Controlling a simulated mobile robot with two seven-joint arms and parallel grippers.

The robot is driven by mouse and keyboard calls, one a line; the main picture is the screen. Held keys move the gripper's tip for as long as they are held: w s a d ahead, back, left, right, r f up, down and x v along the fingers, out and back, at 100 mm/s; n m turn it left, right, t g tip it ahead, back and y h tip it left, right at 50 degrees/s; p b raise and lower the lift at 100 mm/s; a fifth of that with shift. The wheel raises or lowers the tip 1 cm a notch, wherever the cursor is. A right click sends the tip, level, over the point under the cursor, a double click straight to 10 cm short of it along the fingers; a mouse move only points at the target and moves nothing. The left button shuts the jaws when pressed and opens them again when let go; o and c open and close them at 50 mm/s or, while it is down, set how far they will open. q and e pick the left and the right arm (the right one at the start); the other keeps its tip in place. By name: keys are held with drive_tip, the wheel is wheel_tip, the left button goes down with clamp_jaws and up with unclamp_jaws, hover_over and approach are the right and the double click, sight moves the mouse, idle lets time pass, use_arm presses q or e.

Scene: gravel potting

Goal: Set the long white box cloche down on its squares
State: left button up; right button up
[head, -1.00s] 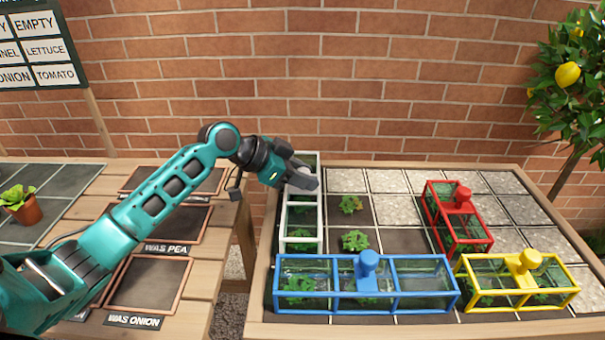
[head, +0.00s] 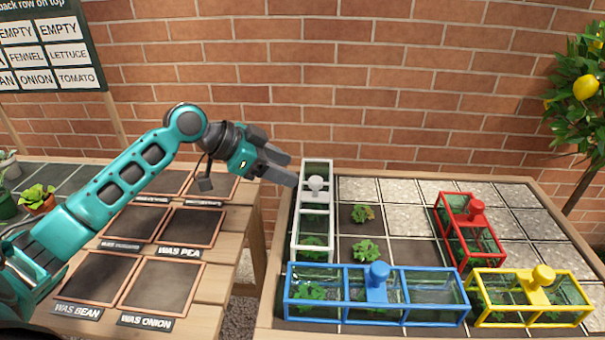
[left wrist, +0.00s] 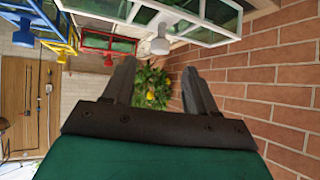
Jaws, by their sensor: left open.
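The long white box cloche (head: 329,220) stands upright along the left edge of the raised bed, behind the blue cloche. Its round white knob (head: 316,184) is free of any finger. A green plant shows through its front end. My left gripper (head: 291,169) is open and empty, just left of and above the cloche, apart from its knob. In the left wrist view the fingers (left wrist: 160,82) are spread, with the white cloche (left wrist: 195,18) and its knob (left wrist: 159,44) beyond them. My right gripper is not in view.
A blue cloche (head: 400,323) lies across the front of the bed, touching or close to the white one. A yellow cloche (head: 494,324) is front right and a red one (head: 462,232) is behind it. Two bare plants (head: 366,251) grow beside the white cloche. A wooden table (head: 207,280) stands left.

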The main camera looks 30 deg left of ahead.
use_arm(q)
drive_tip(key=shift+v, duration=1.55)
